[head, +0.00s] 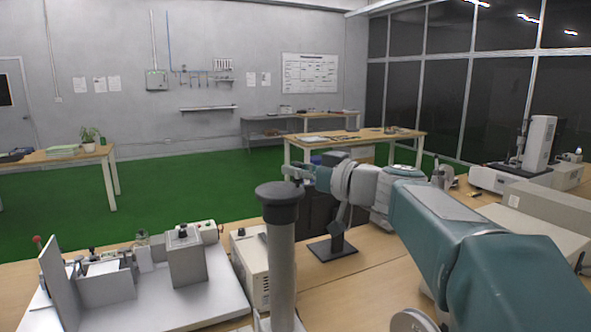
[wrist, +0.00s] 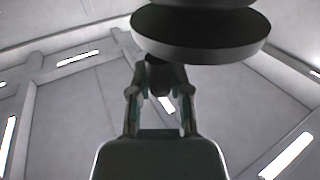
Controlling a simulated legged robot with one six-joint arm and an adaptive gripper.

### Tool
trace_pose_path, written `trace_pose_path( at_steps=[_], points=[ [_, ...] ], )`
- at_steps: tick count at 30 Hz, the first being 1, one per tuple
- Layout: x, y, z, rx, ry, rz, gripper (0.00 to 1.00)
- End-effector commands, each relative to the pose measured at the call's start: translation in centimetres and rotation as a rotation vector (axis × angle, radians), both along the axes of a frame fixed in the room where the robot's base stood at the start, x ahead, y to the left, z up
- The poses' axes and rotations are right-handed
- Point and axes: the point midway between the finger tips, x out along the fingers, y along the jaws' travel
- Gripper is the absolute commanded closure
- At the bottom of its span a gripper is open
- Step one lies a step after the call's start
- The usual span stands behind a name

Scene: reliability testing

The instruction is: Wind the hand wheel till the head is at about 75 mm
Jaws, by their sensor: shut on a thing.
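A grey column (head: 282,270) with a dark round cap (head: 280,203) stands close in front in the head view. My gripper (head: 293,172) is just behind and above that cap, at the end of my arm reaching in from the right. In the wrist view my gripper (wrist: 160,72) is shut on a small dark handle-like piece (wrist: 158,78). A dark round disc (wrist: 200,38) is right above the fingers there. I cannot tell whether this disc is the hand wheel or the column's cap. No scale reading for the head can be made out.
A grey fixture (head: 187,260) on a pale base is at the left of the bench, beside a white box (head: 252,262). A black base plate (head: 333,247) lies behind the column. A grey round part (head: 410,321) shows at the bottom edge. Long pale equipment (head: 535,235) fills the right.

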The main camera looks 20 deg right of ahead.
Motion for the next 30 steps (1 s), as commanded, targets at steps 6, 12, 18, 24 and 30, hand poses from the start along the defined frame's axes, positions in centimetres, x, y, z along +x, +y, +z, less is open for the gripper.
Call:
trace_pose_path(
  at_steps=[6,12,18,24,30],
  points=[
    [-0.7,0.2,0.0,-0.001,0.001,-0.159,1.00],
    [-1.1,0.2,-0.1,-0.001,0.001,-0.294,1.00],
    [-1.4,0.3,-0.1,-0.001,0.001,-0.396,1.00],
    [-1.5,0.3,-0.1,-0.001,0.002,-0.455,1.00],
    [-1.6,0.3,-0.1,-0.002,0.001,-0.474,1.00]
  ],
)
